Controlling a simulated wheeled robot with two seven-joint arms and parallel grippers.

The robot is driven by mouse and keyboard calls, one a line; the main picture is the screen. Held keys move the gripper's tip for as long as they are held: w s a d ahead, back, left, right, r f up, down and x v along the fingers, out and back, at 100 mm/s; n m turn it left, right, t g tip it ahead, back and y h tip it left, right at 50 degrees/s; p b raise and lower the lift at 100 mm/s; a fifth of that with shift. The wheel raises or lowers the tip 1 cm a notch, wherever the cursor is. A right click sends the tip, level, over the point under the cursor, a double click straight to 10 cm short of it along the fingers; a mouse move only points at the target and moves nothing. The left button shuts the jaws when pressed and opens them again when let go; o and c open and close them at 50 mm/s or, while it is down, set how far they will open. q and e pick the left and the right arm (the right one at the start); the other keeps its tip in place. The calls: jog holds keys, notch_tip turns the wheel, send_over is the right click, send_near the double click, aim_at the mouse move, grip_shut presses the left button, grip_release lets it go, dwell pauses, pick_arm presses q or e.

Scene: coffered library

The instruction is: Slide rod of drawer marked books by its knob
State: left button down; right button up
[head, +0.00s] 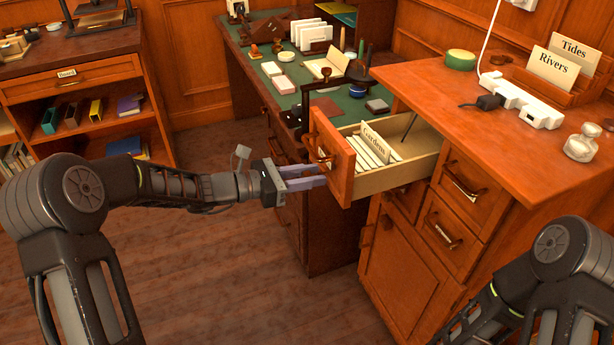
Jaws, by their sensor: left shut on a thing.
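A wooden drawer (345,172) stands pulled out of the right cabinet. It holds a row of pale cards (372,150), and a card reading "Gardens" (374,139) stands up among them. A dark pull handle (318,153) is on the drawer's front; I cannot read its label. My left gripper (322,175) reaches in from the left, its fingers shut at the lower part of the drawer front, below the handle. The small knob between the fingertips is hidden. My right gripper is out of view; only my right arm shows.
The right cabinet top (440,85) holds a power strip (520,100), a glass jar (583,145), a green round tin (460,60) and a card box reading "Tides" and "Rivers". A green-topped desk (262,50) with stationery stands behind. The floor (230,265) at the left is clear.

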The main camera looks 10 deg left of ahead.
aim_at(325, 172)
pick_arm(q)
jog(key=shift+x, duration=1.05)
dwell(0.4)
jog(key=shift+w+d+r, duration=0.15)
jog(key=shift+d, duration=0.1)
jog(key=shift+w+d, duration=0.1)
jog(key=shift+d, duration=0.05)
dwell(0.6)
jog(key=shift+w+d, duration=0.15)
jog(key=shift+d, duration=0.15)
jog(key=shift+w+b, duration=0.1)
jog(key=shift+b, duration=0.2)
jog(key=c, duration=1)
grip_release()
jog(key=shift+d, duration=0.1)
